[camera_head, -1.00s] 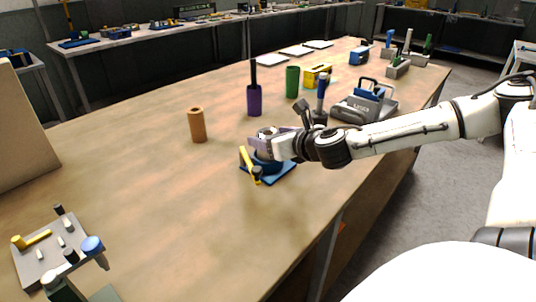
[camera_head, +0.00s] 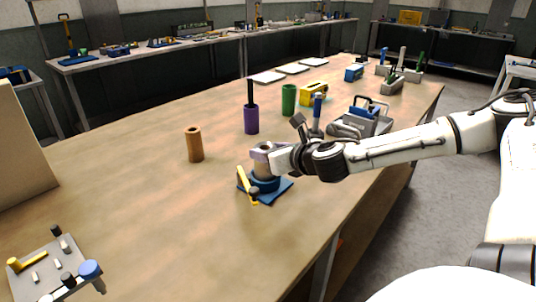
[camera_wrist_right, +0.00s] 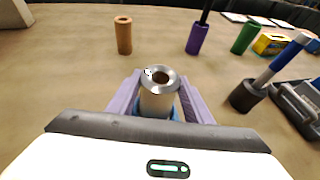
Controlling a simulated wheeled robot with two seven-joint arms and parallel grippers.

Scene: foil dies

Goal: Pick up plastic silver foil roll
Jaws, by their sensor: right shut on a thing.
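The silver foil roll (camera_wrist_right: 158,92) is a short metallic cylinder with a hole in its top. In the wrist view it stands upright between the pale purple fingers of my right gripper (camera_wrist_right: 158,98), which is shut on it. In the head view my right gripper (camera_head: 264,153) is at the roll's upper part, and the roll's lower part (camera_head: 264,171) shows below the fingers. Under it is a blue holder (camera_head: 281,192) with a round ring and a yellow handle. I cannot tell whether the roll's lower end is still inside the ring. My left gripper is not in view.
An orange cylinder (camera_head: 194,145), a purple one (camera_head: 251,119) with a dark rod and a green one (camera_head: 289,100) stand behind. A blue-handled tool (camera_head: 317,108) and a grey machine (camera_head: 362,119) are close behind the right arm. The table's left middle is clear.

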